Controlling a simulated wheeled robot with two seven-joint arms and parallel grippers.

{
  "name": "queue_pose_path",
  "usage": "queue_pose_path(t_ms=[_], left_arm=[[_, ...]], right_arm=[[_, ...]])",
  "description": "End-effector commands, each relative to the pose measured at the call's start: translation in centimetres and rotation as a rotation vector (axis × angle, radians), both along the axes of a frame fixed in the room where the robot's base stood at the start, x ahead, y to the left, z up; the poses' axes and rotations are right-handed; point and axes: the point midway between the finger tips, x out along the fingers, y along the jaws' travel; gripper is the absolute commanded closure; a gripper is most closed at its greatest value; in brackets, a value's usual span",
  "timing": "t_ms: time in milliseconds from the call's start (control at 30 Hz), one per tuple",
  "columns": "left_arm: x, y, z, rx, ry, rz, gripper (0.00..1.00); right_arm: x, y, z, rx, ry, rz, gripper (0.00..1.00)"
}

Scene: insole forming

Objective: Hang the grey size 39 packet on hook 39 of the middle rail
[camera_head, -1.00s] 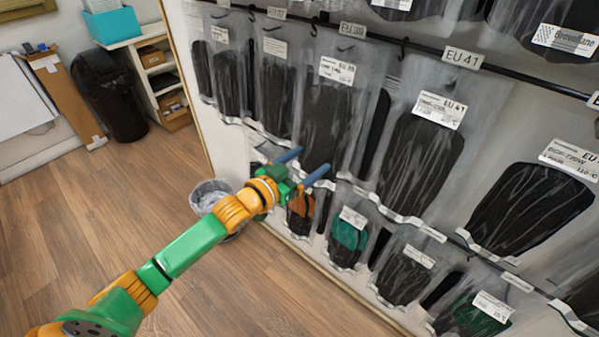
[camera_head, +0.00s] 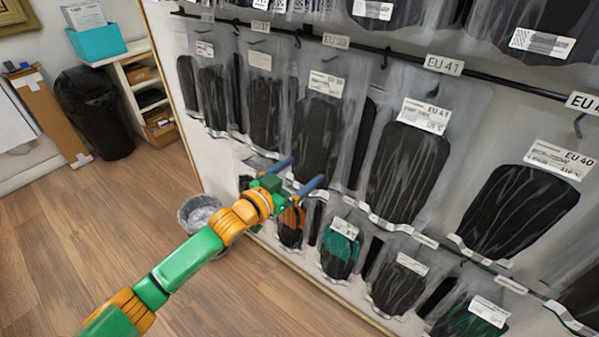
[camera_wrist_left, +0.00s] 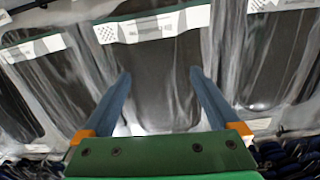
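A clear packet with a dark grey insole (camera_head: 318,130) hangs from the middle rail (camera_head: 400,53), below a tag (camera_head: 336,41) that seems to read 39. Its white label (camera_head: 326,84) also seems to read 39. My left gripper (camera_head: 307,168) is open in front of this packet's lower part. In the left wrist view, the open fingers (camera_wrist_left: 160,74) point at a dark packet (camera_wrist_left: 155,50) with a white label; nothing is clearly gripped. Whether the fingers touch it, I cannot tell. The hook behind is too small to make out. My right gripper is out of view.
An EU 41 packet (camera_head: 407,165) hangs to the right, and other packets (camera_head: 265,105) hang close on the left. A lower row holds a green insole packet (camera_head: 338,250) and several others. A bin (camera_head: 200,212) stands on the open wooden floor (camera_head: 130,220).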

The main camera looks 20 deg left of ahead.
Motion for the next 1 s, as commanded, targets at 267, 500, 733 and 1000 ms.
queue_pose_path(t_ms=[267, 500, 733, 1000], left_arm=[[-0.4, 0.2, 0.0, 0.001, 0.002, 0.0, 0.0], [-4.7, 1.7, 0.4, 0.002, 0.003, -0.002, 0.0], [-6.6, 2.5, 0.7, 0.001, 0.001, 0.0, 0.0], [-7.1, 7.0, -9.0, 0.05, 0.221, 0.168, 0.0]], right_arm=[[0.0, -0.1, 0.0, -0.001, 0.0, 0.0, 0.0], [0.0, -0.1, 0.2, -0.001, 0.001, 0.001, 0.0], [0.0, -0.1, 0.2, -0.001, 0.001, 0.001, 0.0], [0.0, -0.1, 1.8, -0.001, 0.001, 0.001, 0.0]])
